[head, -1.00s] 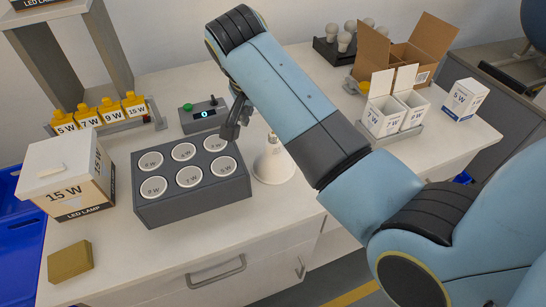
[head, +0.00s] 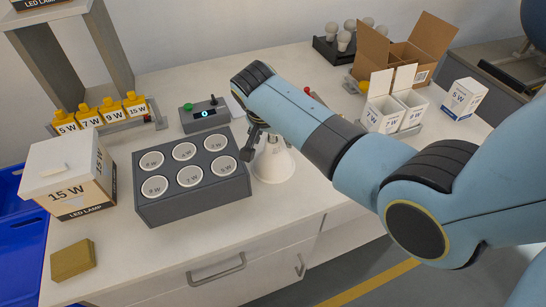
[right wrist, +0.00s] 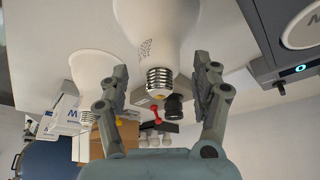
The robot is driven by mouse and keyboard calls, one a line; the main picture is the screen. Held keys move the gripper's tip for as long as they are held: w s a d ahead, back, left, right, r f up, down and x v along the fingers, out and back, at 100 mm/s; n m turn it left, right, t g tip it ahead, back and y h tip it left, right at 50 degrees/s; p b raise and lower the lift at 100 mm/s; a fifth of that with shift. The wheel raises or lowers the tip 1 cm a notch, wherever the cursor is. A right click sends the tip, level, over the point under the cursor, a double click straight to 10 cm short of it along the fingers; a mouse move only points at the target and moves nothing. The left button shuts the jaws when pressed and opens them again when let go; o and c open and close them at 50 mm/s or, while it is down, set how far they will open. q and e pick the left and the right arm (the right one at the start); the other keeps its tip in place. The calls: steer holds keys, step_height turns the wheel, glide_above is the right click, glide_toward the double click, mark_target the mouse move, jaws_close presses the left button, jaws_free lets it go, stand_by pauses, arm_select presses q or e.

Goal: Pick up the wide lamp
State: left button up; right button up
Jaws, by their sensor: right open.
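The wide lamp (head: 273,167) is a white reflector bulb standing face down on the table, just right of the grey socket block. Its metal screw base points up. My right gripper (head: 252,146) is open at the lamp's neck, partly in front of it. In the right wrist view, a white lamp body (right wrist: 156,28) and its screw base (right wrist: 159,79) lie between the two spread fingers (right wrist: 162,74), with gaps on both sides. It appears to be the same lamp. My left gripper is not in view.
The grey socket block (head: 192,209) stands close to the lamp's left. A control box (head: 205,114) is behind it. Another white rounded object (right wrist: 95,70) shows left of the lamp in the wrist view. White cartons (head: 381,116) stand farther right.

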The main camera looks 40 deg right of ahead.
steer(key=shift+c, duration=0.4)
jaws_close()
steer(key=shift+r, duration=0.1)
